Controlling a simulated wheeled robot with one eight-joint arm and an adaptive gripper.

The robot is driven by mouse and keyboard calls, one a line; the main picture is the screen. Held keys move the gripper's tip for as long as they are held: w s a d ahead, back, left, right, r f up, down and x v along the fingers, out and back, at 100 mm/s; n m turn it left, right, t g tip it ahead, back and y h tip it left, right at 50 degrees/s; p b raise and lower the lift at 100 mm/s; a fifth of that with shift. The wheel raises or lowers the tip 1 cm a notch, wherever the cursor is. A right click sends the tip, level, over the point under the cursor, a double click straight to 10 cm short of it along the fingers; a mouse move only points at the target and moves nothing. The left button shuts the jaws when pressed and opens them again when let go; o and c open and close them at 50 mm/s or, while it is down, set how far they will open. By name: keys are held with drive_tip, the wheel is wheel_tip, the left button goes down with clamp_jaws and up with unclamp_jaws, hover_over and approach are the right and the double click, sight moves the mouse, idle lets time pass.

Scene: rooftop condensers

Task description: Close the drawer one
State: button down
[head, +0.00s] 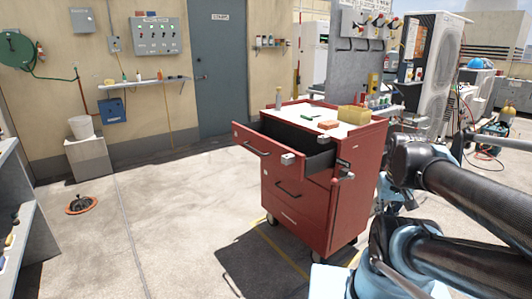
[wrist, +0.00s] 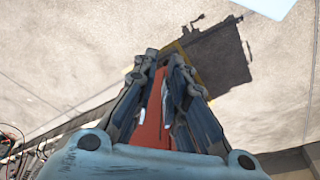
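A red tool cabinet (head: 318,205) on casters stands in the middle of the head view. Its top drawer (head: 258,148) is pulled well out toward the left front, with a dark handle on its front and a dark interior showing. The drawers below look shut. In the wrist view, my gripper (wrist: 162,62) points down with its fingers apart. A red strip (wrist: 153,125), apparently part of the cabinet, shows through the gap; I see no grip on it. In the head view my arm is right of the cabinet, and the fingers cannot be made out.
On the cabinet top are a yellow bin (head: 354,115), an orange block (head: 328,125) and a small bottle (head: 279,98). A grey shelf (head: 22,215) stands at the left edge. Condenser units (head: 435,65) stand behind on the right.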

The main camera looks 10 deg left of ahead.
sight(278, 160)
drive_tip(key=w+a+r+n+h, duration=0.2)
drive_tip(key=w+a+r+n, duration=1)
drive_tip(key=w+a+n, duration=0.45)
drive_tip(key=w+a+n+t, duration=0.15)
drive_tip(key=a+n, duration=0.35)
drive_tip(key=a, duration=0.8)
drive_tip(key=w+a+n, duration=0.3)
drive_tip(key=a+n, duration=0.3)
drive_tip(key=a, duration=0.7)
drive_tip(key=shift+h, duration=0.4)
drive_tip(key=shift+w+d+r+x, duration=0.2)
drive_tip(key=shift+w+d+x, duration=0.15)
drive_tip(key=shift+x, duration=1.65)
drive_tip(key=shift+w+d+r+x, duration=0.2)
drive_tip(key=shift+w+d+x, duration=0.1)
drive_tip(key=shift+x, duration=1.75)
drive_tip(key=shift+w+d+r+x, duration=0.15)
drive_tip(key=shift+w+d+x, duration=0.15)
drive_tip(key=shift+x, duration=1.7)
drive_tip(key=shift+a, duration=0.1)
